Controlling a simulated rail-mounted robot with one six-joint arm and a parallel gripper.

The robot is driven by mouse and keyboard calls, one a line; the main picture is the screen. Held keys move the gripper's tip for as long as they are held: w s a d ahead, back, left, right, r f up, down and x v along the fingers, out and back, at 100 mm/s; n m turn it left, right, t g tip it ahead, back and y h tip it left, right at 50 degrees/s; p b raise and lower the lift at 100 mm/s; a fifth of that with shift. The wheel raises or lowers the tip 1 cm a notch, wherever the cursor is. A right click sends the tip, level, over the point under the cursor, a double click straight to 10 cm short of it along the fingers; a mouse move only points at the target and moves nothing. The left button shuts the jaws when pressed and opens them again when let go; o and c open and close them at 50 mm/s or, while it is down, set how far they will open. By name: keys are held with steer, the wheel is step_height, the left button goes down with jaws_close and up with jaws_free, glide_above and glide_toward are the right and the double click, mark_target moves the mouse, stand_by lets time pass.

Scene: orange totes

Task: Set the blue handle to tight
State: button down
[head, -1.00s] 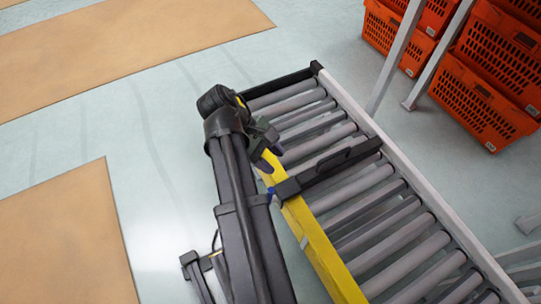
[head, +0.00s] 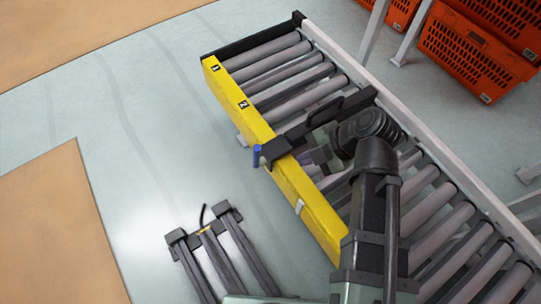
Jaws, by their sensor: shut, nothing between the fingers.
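The blue handle (head: 257,156) is a small upright peg at the outer left end of a black clamp bar (head: 318,123). The bar lies across the roller conveyor (head: 285,72) and over its yellow side rail (head: 285,172). My gripper (head: 308,158) is shut and empty, over the rollers just right of the yellow rail and on the near side of the bar. It is apart from the blue handle, and its fingertips are partly hard to make out against the dark bar.
The yellow rail carries small number labels (head: 242,104) at its far end. Orange crates (head: 478,50) stand stacked at the upper right beside grey posts (head: 408,32). The floor left of the yellow rail is open, with tan floor panels (head: 50,230).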

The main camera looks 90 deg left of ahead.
mark_target(256, 157)
steer(key=s+a+f+b, duration=0.3)
steer(key=s+f+b, duration=0.4)
steer(key=s, duration=0.2)
steer(key=shift+f, duration=0.15)
steer(key=shift+s, duration=0.1)
steer(key=shift+s+a+h+p, duration=0.2)
steer(key=shift+a+h+p, duration=0.1)
steer(key=shift+a+r+t, duration=0.1)
steer(key=shift+r+t, duration=0.1)
steer(key=shift+t, duration=0.1)
steer(key=s+a, duration=0.4)
steer(key=a, duration=0.1)
steer(key=shift+m+p, duration=0.3)
stand_by(0.4)
